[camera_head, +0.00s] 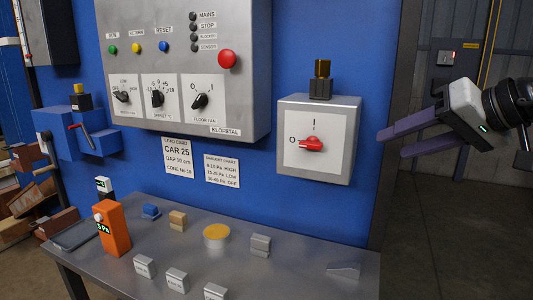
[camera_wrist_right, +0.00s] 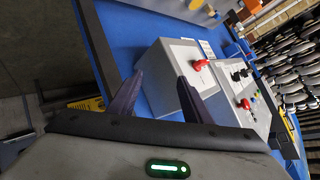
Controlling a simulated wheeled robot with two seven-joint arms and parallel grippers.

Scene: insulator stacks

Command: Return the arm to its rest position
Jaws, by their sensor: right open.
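My right gripper (camera_head: 390,143) reaches in from the right in the head view, with its two purple fingers apart and nothing between them. It is in the air to the right of the grey switch box (camera_head: 345,165), clear of it. The box has a red rotary handle (camera_head: 312,144) lying roughly level, on the side of the O mark. In the right wrist view, the open fingers (camera_wrist_right: 158,82) show in front of the same box (camera_wrist_right: 160,75) and its red handle (camera_wrist_right: 200,65). My left gripper is not in view.
A larger control panel (camera_head: 180,60) with knobs and buttons is on the blue wall. Below, a metal table (camera_head: 210,270) holds an orange meter (camera_head: 112,230), a round yellow-topped piece (camera_head: 216,236) and several small blocks. Open floor (camera_head: 450,230) lies at the right.

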